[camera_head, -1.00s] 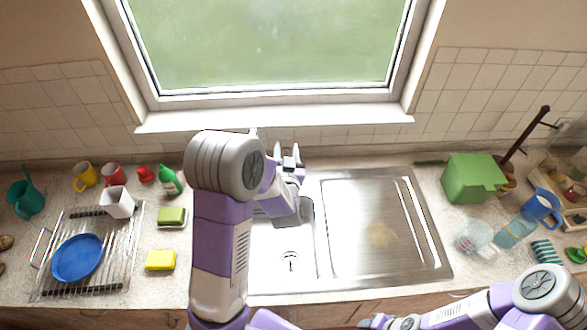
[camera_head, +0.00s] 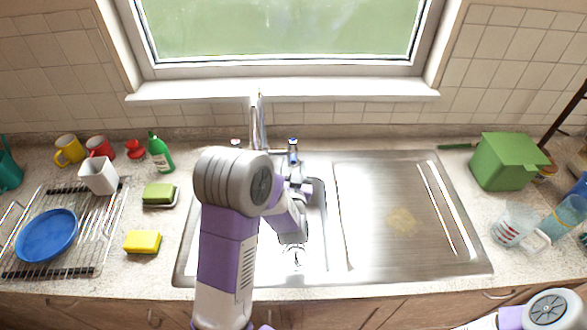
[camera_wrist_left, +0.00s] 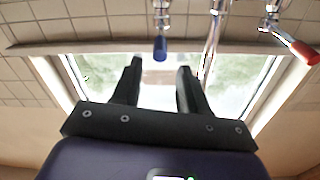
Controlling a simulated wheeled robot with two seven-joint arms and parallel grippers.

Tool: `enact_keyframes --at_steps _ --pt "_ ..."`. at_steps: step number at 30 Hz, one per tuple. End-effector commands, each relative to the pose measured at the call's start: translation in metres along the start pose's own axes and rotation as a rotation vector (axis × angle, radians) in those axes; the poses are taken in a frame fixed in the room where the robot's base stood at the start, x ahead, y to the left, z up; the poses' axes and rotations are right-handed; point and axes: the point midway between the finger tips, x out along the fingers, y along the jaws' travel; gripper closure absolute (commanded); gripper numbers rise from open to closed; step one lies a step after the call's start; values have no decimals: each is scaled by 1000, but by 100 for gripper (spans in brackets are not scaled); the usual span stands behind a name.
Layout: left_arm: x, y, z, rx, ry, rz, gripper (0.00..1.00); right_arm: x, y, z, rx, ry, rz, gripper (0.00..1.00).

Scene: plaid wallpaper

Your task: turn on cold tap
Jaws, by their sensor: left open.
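The cold tap (camera_head: 293,152) has a blue-tipped lever and stands behind the sink, right of the tall chrome spout (camera_head: 257,125). In the left wrist view, which is upside down, the blue lever (camera_wrist_left: 160,48) is just beyond the fingertips and between them, with no clear contact. My left gripper (camera_head: 298,178) is in front of the cold tap, partly hidden by its own wrist. Its two dark fingers are apart and empty in the left wrist view (camera_wrist_left: 160,70). The red-handled hot tap (camera_wrist_left: 297,47) is on the spout's other side. My right gripper is out of frame.
The steel sink (camera_head: 335,265) lies below my left arm, with a bare drainboard (camera_head: 400,215) to its right. A green bottle (camera_head: 160,153), green sponge (camera_head: 159,194) and yellow sponge (camera_head: 142,242) are left. A green box (camera_head: 507,160) stands right. The window is behind.

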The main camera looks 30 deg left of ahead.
Motion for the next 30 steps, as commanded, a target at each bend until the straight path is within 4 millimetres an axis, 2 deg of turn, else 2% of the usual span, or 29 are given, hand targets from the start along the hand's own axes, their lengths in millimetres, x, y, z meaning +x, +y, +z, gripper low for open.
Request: enact_keyframes --at_steps 1,8,21,30 --pt "0 2 11 -1 1 0 57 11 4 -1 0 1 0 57" --pt "4 4 18 -1 1 -1 57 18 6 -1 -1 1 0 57" --pt "64 3 17 -1 2 -1 57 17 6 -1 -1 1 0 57" --pt "76 3 18 0 1 0 57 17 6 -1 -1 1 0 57"
